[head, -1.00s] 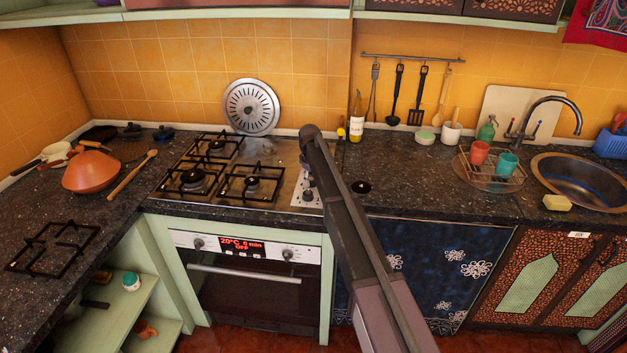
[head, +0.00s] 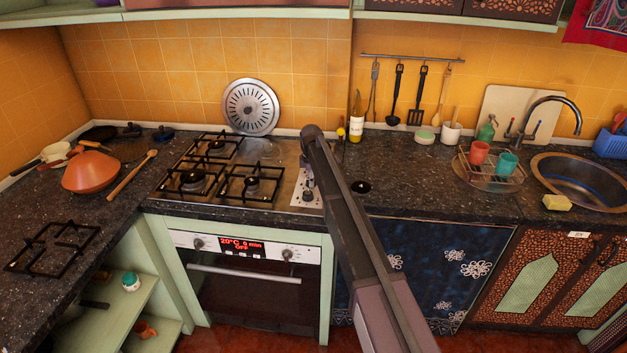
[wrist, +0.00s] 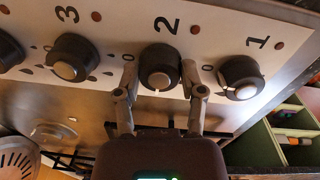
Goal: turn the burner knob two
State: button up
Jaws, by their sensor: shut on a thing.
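Burner knob two (wrist: 160,68) is a round black knob with a lighter face and a small pale mark at its lower edge. It sits under the printed "2" in the wrist view. My gripper (wrist: 160,84) has one finger on each side of this knob and is shut on it. In the head view my arm hides most of the gripper, which is at the right end of the stove, over the pale knob panel (head: 304,197). Knob three (wrist: 76,58) is to the left in the wrist view, and knob one (wrist: 241,77) is to the right.
The steel stove top (head: 285,160) carries black pan supports (head: 252,182) left of the panel. A round metal disc (head: 251,107) leans on the tiled wall behind it. The oven (head: 250,290) is below. A bottle (head: 356,120) stands behind my arm.

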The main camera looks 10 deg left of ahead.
jog(key=shift+s, duration=0.1)
dwell(0.3)
jog(key=o, duration=1.2)
jog(key=shift+a, duration=0.1)
jog(key=shift+c, duration=0.2)
jog(key=shift+r, duration=0.15)
